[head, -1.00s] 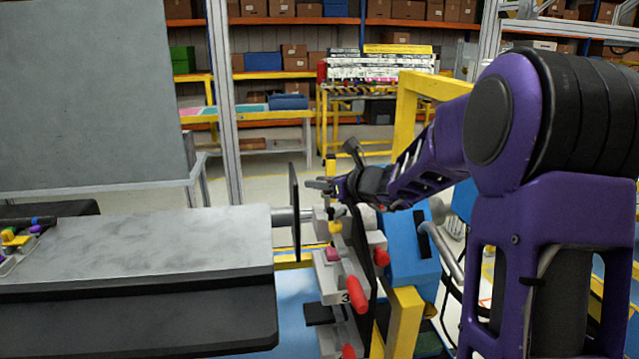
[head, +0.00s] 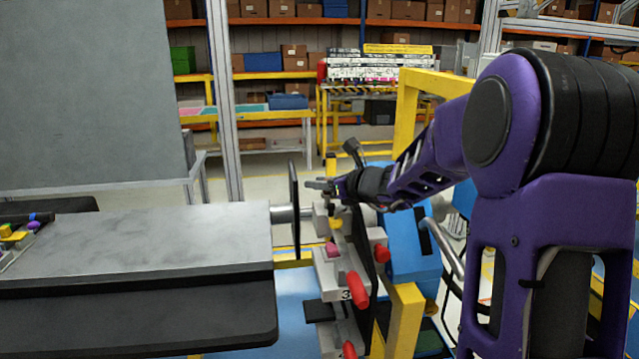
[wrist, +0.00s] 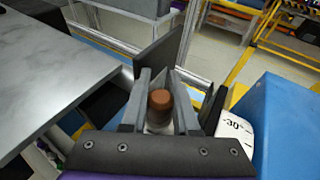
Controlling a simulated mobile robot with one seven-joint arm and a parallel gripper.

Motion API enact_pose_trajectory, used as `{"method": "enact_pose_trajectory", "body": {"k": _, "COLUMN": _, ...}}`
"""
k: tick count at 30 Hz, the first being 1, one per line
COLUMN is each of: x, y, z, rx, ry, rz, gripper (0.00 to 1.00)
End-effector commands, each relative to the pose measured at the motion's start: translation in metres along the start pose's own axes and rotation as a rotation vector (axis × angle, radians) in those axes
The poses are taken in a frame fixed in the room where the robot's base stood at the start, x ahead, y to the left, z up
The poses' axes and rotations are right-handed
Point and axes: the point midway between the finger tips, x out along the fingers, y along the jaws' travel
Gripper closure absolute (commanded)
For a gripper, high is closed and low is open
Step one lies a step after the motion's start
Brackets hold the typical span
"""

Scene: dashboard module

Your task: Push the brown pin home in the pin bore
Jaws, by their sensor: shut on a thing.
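The brown pin (wrist: 160,101) shows in the wrist view as a short brown cylinder with a rounded top. It stands between the two grey fingers of my gripper (wrist: 159,92), which is shut on it. A pale grey part shows just below the pin. The pin bore is not visible, so I cannot tell how deep the pin sits. In the head view my gripper (head: 318,185) is above the upper end of the grey fixture (head: 328,262), beside a dark upright disc (head: 294,210). The pin cannot be made out there.
A grey-topped bench (head: 150,240) stands left of the fixture. Red handles (head: 358,290) stick out of the fixture's front. A blue box-like body (head: 405,255) and a yellow frame (head: 404,325) stand close on the right. A dark upright plate (wrist: 163,55) rises beyond my fingers.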

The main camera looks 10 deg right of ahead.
Motion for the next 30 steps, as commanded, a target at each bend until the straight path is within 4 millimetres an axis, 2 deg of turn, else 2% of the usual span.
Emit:
{"method": "enact_pose_trajectory", "body": {"k": 19, "x": 0.005, "y": 0.0, "z": -0.016, "rx": 0.0, "ry": 0.0, "rz": 0.0, "gripper": 1.0}}
{"method": "enact_pose_trajectory", "body": {"k": 20, "x": 0.005, "y": 0.0, "z": -0.015, "rx": 0.0, "ry": 0.0, "rz": 0.0, "gripper": 0.66}}
{"method": "enact_pose_trajectory", "body": {"k": 24, "x": 0.005, "y": 0.0, "z": -0.016, "rx": 0.0, "ry": 0.001, "rz": 0.0, "gripper": 0.41}}
{"method": "enact_pose_trajectory", "body": {"k": 25, "x": 0.005, "y": 0.0, "z": -0.016, "rx": 0.0, "ry": 0.002, "rz": 0.0, "gripper": 0.37}}
{"method": "enact_pose_trajectory", "body": {"k": 30, "x": 0.005, "y": 0.0, "z": -0.017, "rx": 0.001, "ry": 0.003, "rz": 0.001, "gripper": 0.37}}
